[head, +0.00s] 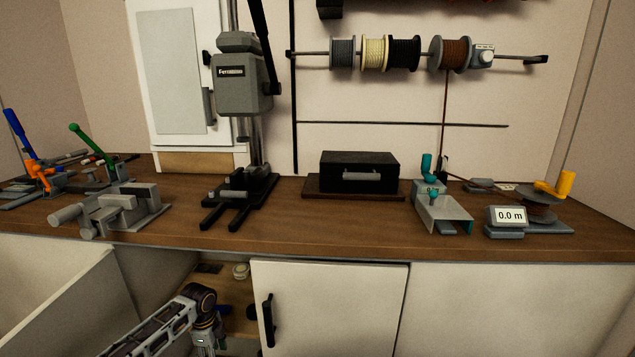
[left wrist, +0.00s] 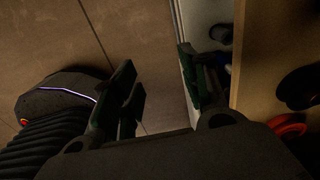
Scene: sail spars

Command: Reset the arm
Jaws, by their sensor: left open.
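My left arm comes in low from the left in the head view, in front of an open cabinet bay (head: 170,270) below the bench. Its gripper is partly cut off by the bottom edge there. In the left wrist view my left gripper (left wrist: 165,88) is open, with its two dark green fingers apart and floor tiles showing between them. Nothing is held. The right-hand finger is close to the white cabinet edge in that picture; I cannot tell if they touch. My right arm and gripper are not in view.
A wooden board (left wrist: 247,60) and a red-orange ring (left wrist: 287,128) are at the right of the wrist view. A white cabinet door (head: 335,305) is right of my arm. The bench carries a drill press (head: 243,85), black box (head: 358,172), vises and a length counter (head: 508,217).

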